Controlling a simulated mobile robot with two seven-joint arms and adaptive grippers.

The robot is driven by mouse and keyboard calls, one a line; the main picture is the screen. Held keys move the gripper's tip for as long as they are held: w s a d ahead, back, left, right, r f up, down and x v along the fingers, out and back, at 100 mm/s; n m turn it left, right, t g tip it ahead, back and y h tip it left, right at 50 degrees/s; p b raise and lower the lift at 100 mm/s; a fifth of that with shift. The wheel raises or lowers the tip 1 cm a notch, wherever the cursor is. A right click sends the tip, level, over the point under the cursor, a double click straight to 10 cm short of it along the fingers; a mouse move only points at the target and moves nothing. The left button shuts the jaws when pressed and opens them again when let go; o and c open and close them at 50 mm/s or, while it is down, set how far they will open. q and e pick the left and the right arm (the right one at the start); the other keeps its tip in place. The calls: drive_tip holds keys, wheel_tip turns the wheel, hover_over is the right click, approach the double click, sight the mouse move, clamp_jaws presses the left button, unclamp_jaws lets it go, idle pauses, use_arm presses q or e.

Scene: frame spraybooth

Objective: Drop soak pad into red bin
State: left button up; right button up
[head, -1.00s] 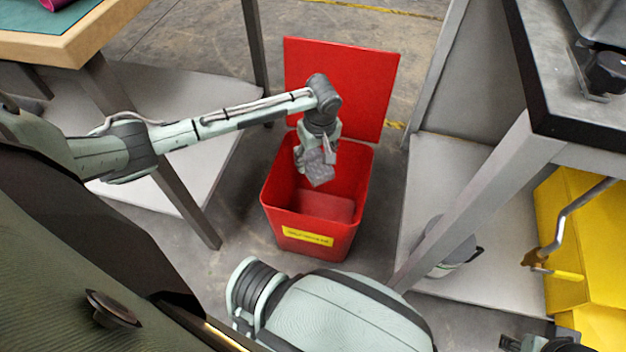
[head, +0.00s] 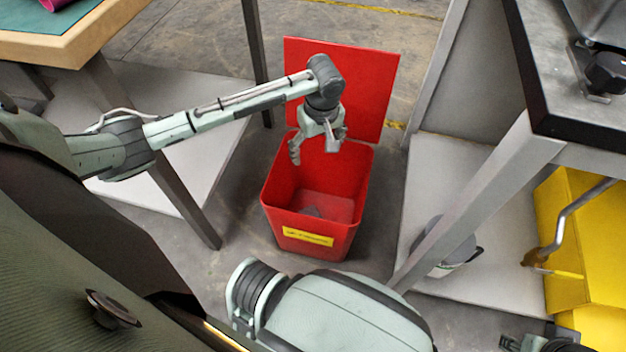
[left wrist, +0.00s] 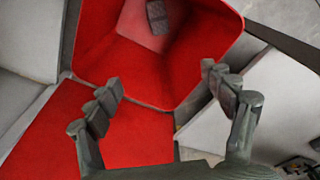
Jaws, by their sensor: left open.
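The red bin (head: 310,237) stands on the floor between two benches, its lid raised at the back. The grey soak pad (head: 312,211) lies inside the bin on its bottom, partly hidden by the front wall in the head view. In the left wrist view the soak pad (left wrist: 157,15) shows at the top edge, inside the bin (left wrist: 120,62). My left gripper (head: 316,150) is open and empty above the bin's back part, apart from the pad. Part of my right gripper (head: 545,344) shows at the bottom right edge; its fingers cannot be made out.
A green-topped wooden bench (head: 45,42) with a lower shelf stands at the left. A metal bench with a dark edge (head: 580,128) stands at the right. A grey bucket (head: 445,250) sits on its lower shelf, near a yellow container (head: 575,230).

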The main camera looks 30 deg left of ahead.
use_arm(q)
wheel_tip(320, 180, up, 7)
drive_tip(key=shift+s+d+r, duration=0.2)
drive_tip(key=shift+s+d, duration=0.05)
drive_tip(key=shift+d, duration=0.1)
